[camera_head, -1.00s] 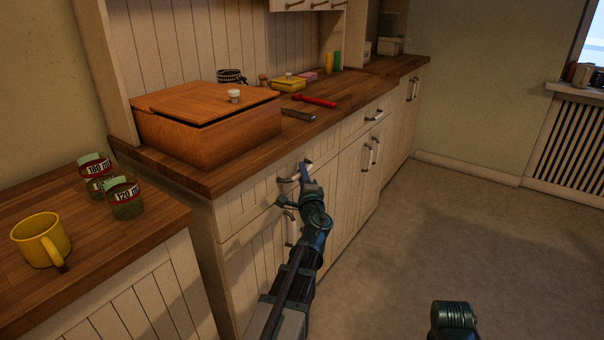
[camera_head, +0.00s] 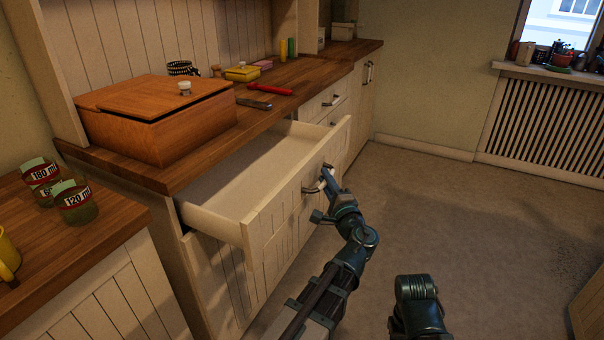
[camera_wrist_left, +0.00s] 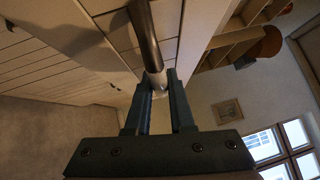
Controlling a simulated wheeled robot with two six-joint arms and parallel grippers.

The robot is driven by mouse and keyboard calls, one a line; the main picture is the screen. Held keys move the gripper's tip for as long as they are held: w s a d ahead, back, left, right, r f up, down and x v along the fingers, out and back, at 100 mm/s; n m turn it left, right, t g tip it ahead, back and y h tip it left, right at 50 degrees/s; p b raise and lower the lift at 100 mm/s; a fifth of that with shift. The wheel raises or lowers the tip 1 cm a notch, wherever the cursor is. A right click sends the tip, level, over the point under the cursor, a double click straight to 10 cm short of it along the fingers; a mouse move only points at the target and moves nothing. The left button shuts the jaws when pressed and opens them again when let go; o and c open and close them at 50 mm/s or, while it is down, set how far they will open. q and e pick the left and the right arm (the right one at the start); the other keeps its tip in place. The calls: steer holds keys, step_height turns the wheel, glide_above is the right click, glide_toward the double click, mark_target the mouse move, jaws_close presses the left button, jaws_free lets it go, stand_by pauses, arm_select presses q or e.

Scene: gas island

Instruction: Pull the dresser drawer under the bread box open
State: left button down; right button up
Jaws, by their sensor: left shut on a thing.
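The cream dresser drawer (camera_head: 285,215) under the wooden bread box (camera_head: 158,118) stands well out from the dresser in the head view. Its inside (camera_head: 248,170) looks empty where it shows. My left gripper (camera_head: 327,180) is at the drawer front, shut on the drawer's metal handle (camera_head: 310,189). In the left wrist view the handle bar (camera_wrist_left: 148,40) runs down between the two fingers (camera_wrist_left: 160,100). The bread box is closed, on the counter above the drawer. Part of my right arm shows at the bottom, but its gripper fingers do not show.
A hammer with a red handle (camera_head: 268,89) and a dark metal tool (camera_head: 253,103) lie on the counter (camera_head: 300,78). Marked glasses (camera_head: 75,203) and a yellow mug (camera_head: 8,255) stand on the near counter at left. The floor (camera_head: 430,220) to the right is clear.

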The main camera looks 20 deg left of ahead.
arm_select(q)
steer(key=shift+s+d, duration=0.2)
steer(key=shift+d, duration=1.75)
steer(key=c, duration=0.8)
jaws_free()
steer(key=shift+s+f, duration=0.1)
arm_select(e)
steer(key=shift+d, duration=0.1)
